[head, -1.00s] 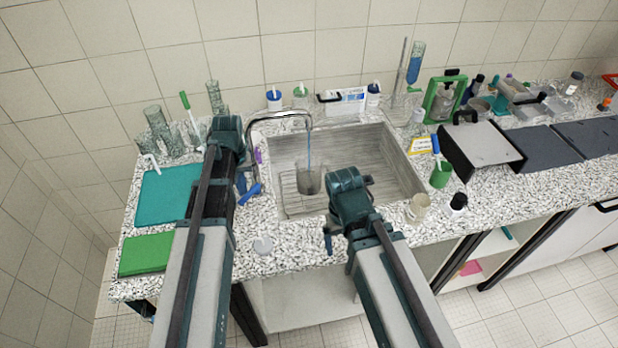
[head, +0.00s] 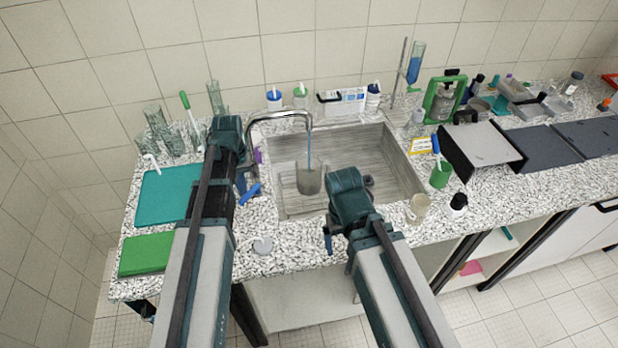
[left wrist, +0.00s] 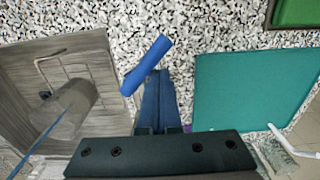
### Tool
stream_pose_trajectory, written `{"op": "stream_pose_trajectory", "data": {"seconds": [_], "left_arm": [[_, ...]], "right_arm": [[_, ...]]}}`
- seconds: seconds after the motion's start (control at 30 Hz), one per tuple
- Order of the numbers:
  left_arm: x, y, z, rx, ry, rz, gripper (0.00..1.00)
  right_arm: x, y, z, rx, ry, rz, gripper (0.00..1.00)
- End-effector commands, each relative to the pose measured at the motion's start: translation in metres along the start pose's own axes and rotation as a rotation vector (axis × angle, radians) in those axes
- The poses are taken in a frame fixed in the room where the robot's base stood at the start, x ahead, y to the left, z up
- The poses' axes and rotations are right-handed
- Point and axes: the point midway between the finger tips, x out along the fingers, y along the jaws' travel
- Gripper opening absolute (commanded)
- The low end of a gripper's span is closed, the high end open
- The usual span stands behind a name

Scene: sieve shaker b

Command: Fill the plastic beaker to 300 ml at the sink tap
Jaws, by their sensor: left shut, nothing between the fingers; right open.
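The clear plastic beaker (head: 310,180) stands in the sink (head: 402,160), under the tap (head: 284,115). A thin blue stream of water (head: 309,148) runs from the spout into it. Its water level and marks are too small to read. The beaker also shows in the left wrist view (left wrist: 66,105). My left gripper (left wrist: 158,100) is shut and empty, beside the blue tap lever (left wrist: 147,65); I cannot tell whether they touch. The lever also shows in the head view (head: 250,193). My right gripper (head: 348,200) is open at the sink's front edge, its fingertips mostly hidden, apart from the beaker.
A teal mat (head: 168,194) and a green mat (head: 146,255) lie on the left counter, with glassware (head: 160,128) behind. A small beaker (head: 418,207), a dark-capped bottle (head: 457,204) and a green cup (head: 440,175) stand right of the sink. Several bottles line the back wall.

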Motion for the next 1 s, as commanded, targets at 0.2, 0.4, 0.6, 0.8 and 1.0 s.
{"op": "stream_pose_trajectory", "data": {"seconds": [0.2,0.4,0.6,0.8,1.0], "left_arm": [[0.0,0.004,0.004,0.001,0.0,0.0,0.0],[0.0,0.009,0.008,0.0,0.0,0.001,0.0],[0.0,0.008,0.008,0.0,0.0,0.001,0.0],[0.0,0.013,0.01,0.001,0.0,0.001,0.0],[0.0,0.019,0.012,0.001,0.0,0.001,0.0]], "right_arm": [[0.0,0.0,0.0,0.0,0.0,0.0,0.93],[0.0,0.0,0.0,0.0,0.0,0.0,0.93],[0.0,0.0,0.0,0.0,0.0,0.0,0.93],[0.0,0.0,0.0,0.0,0.0,0.0,0.93],[0.0,0.0,0.0,0.0,0.0,0.0,0.93]]}}
